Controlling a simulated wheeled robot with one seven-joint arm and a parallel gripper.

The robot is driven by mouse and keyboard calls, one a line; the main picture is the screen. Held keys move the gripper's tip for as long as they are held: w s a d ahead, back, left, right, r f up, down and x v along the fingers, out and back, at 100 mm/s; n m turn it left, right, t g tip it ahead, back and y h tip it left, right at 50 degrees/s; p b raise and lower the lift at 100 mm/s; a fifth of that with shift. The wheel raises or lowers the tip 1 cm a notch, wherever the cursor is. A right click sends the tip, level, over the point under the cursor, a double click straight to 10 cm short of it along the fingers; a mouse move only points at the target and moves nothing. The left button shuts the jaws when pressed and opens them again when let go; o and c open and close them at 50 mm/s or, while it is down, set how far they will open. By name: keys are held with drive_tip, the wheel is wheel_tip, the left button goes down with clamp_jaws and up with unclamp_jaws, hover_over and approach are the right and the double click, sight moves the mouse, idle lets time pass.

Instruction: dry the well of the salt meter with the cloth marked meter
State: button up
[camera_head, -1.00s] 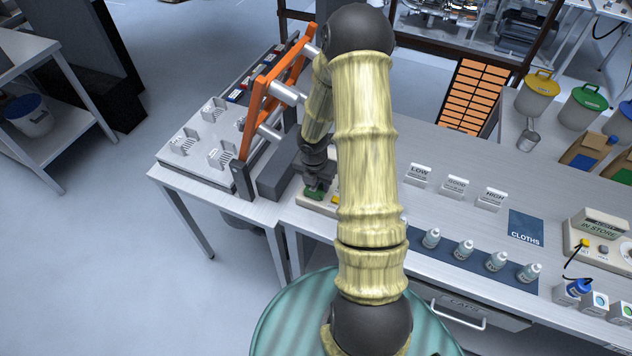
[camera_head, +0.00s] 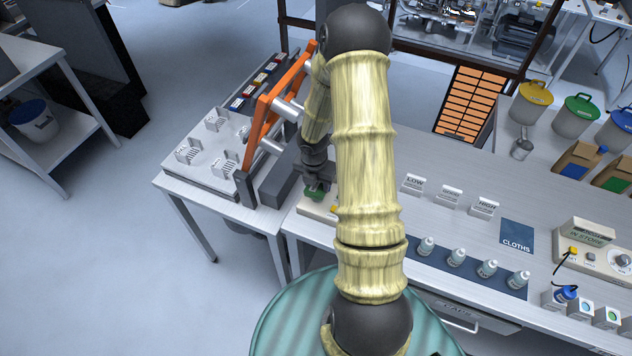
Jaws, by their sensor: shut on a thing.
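My gripper (camera_head: 315,180) points down at the left end of the long bench. It is shut on a small green cloth (camera_head: 314,195); any mark on the cloth is too small to read. The cloth is at a low beige device (camera_head: 310,208), which seems to be the salt meter. My own arm hides most of this device, and I cannot see its well. I cannot tell whether the cloth touches inside the well.
A blue mat marked CLOTHS (camera_head: 517,236) lies bare. Signs LOW (camera_head: 414,184), GOOD and HIGH stand behind a row of small bottles (camera_head: 456,257). An orange frame (camera_head: 265,115) stands close left of my gripper. A beige IN STORE device (camera_head: 590,255) is at right.

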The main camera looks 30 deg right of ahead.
wheel_tip(320, 180, up, 2)
drive_tip(key=shift+p, duration=0.8)
drive_tip(key=shift+w+a+f, duration=0.1)
